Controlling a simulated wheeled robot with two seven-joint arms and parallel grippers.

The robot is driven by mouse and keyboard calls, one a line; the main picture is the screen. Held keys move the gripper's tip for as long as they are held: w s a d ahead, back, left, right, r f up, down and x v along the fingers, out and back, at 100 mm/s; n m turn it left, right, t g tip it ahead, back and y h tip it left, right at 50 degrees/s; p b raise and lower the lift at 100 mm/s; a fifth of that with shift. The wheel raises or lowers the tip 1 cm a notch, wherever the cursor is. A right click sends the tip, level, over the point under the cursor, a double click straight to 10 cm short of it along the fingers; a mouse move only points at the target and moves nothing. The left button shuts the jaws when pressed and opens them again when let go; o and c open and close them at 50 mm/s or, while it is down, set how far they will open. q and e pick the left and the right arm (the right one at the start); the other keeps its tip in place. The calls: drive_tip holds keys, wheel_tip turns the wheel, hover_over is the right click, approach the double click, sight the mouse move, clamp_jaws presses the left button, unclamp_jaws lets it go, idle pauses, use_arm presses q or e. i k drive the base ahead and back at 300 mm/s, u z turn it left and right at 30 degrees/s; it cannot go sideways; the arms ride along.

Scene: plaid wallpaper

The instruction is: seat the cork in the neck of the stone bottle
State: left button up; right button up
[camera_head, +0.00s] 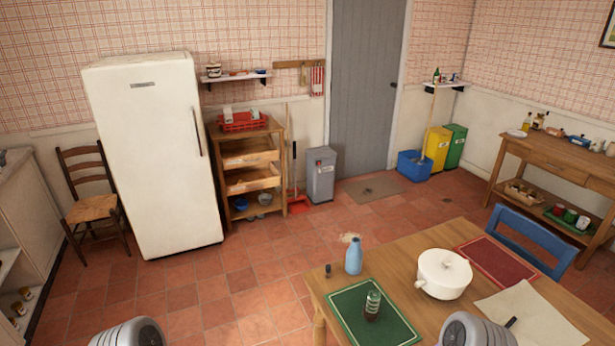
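A blue bottle (353,256) with a narrow neck stands upright near the far left edge of the wooden table (405,262). It may be the stone bottle; I cannot see whether its mouth is open. A small dark upright object (327,270) stands to its left near the table's edge, too small to identify. I cannot make out a cork for certain. Rounded grey parts of my own arms show at the bottom edge, left and right. Neither gripper is in view.
A blue chair (530,238) stands behind. Open tiled floor lies left of the table.

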sight(355, 255)
drive_tip(key=z, duration=0.45)
drive_tip(key=k, duration=1.1)
drive_tip(key=u, duration=0.8)
drive_tip(key=i, duration=1.3)
drive_tip(key=z, duration=0.4)
drive_tip(key=i, duration=0.7)
drive_tip(key=z, duration=0.7)
